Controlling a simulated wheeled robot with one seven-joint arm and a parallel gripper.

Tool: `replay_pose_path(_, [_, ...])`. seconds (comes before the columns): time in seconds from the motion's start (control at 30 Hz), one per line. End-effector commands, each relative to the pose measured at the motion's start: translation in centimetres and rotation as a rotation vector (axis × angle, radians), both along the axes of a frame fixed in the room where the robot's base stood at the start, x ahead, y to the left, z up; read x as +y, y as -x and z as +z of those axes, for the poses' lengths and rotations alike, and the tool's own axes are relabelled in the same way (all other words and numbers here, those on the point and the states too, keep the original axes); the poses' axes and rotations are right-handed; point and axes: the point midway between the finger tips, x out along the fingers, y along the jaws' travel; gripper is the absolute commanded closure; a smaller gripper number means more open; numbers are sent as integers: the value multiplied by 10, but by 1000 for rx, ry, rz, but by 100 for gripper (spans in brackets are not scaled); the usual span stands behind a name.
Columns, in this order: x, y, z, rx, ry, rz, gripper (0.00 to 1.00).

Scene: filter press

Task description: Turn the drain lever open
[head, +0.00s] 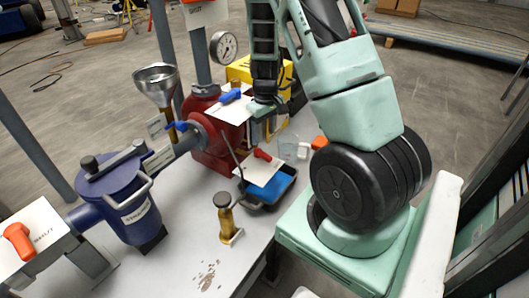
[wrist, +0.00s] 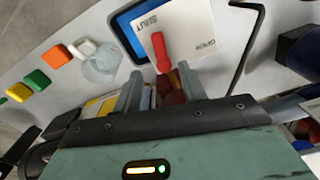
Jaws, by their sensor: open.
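A red lever (head: 262,154) sits on a white plate (head: 264,173) above a dark tray with blue in it. In the wrist view the red lever (wrist: 160,50) points towards the SHUT end of the plate (wrist: 185,30), which also carries the word OPEN. My gripper (wrist: 160,74) is open, its two fingers apart, with the lever appearing just ahead and between them. I cannot tell whether either finger touches it. In the head view my gripper (head: 262,108) is above and behind the lever, with its fingertips largely hidden.
A blue lever (head: 231,96) on another plate is close beside my gripper. A red housing (head: 210,150), a gauge (head: 223,46), a funnel (head: 157,82) and a blue vessel (head: 122,200) stand on the left. A brass fitting (head: 224,212) and clear cup (head: 288,150) flank the tray.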

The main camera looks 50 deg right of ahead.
Motion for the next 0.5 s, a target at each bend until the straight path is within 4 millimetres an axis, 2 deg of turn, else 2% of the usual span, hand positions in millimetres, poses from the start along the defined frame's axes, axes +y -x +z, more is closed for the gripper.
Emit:
replay_pose_path(0.03, [0, 2, -12, 5, -3, -3, 58])
replay_pose_path(0.2, [0, 1, -47, 4, -2, -3, 58])
replay_pose_path(0.33, [0, 1, -68, 4, -2, -2, 58])
replay_pose_path(0.5, [0, 0, -85, 1, -1, 0, 58])
